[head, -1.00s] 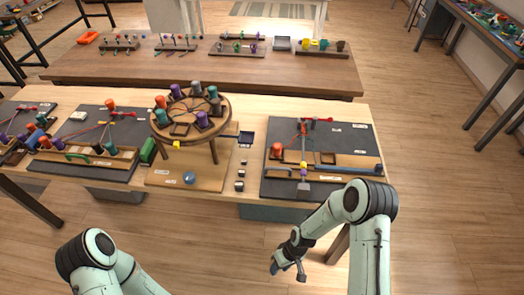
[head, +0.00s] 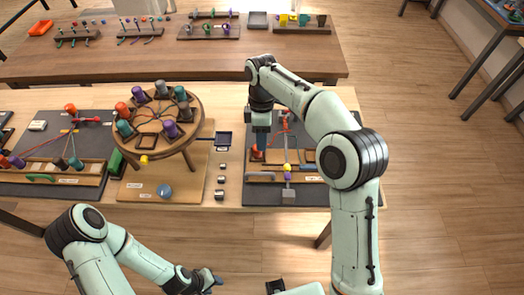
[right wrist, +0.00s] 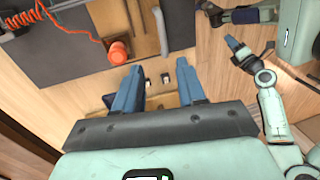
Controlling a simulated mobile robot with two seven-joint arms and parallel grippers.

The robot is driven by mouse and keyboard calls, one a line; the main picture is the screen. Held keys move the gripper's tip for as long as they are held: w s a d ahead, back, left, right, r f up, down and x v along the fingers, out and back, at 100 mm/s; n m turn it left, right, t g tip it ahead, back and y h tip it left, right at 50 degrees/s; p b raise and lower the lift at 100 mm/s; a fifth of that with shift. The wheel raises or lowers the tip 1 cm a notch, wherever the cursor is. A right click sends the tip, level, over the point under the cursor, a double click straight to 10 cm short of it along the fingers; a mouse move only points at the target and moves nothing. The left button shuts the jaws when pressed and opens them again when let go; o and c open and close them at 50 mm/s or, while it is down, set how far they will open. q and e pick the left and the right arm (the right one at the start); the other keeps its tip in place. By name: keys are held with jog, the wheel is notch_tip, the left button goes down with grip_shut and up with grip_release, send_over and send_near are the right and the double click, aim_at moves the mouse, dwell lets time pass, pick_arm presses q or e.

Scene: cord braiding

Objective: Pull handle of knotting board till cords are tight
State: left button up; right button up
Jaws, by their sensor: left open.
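The knotting board (head: 318,193) is the dark board at the table's right. A curved grey handle (head: 262,177) lies along its wooden front strip; in the right wrist view the handle (right wrist: 161,32) is above and between my fingertips, apart from them. My right gripper (right wrist: 161,66) is open and empty over the board's left side; in the head view my forearm hides part of the board. My left gripper (head: 215,281) is open and empty, low in front of the table.
A round wooden stand (head: 150,128) with several coloured spools stands to the left. Another board with a green handle (head: 40,178) is further left. The floor in front is clear.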

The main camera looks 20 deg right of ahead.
jog(key=b, duration=0.3)
send_near(262, 173)
jog(key=f, duration=0.4)
jog(key=s+f, duration=0.1)
jog(key=f, duration=0.1)
jog(key=shift+a+f, duration=0.15)
jog(key=shift+f, duration=0.05)
jog(key=shift+s+f, duration=0.1)
jog(key=shift+f, duration=0.6)
pick_arm(q)
jog(key=s+f, duration=0.3)
jog(key=shift+f, duration=0.3)
pick_arm(e)
grip_shut()
pick_arm(q)
jog(key=shift+f, duration=0.1)
pick_arm(e)
jog(key=shift+s+a, duration=0.1)
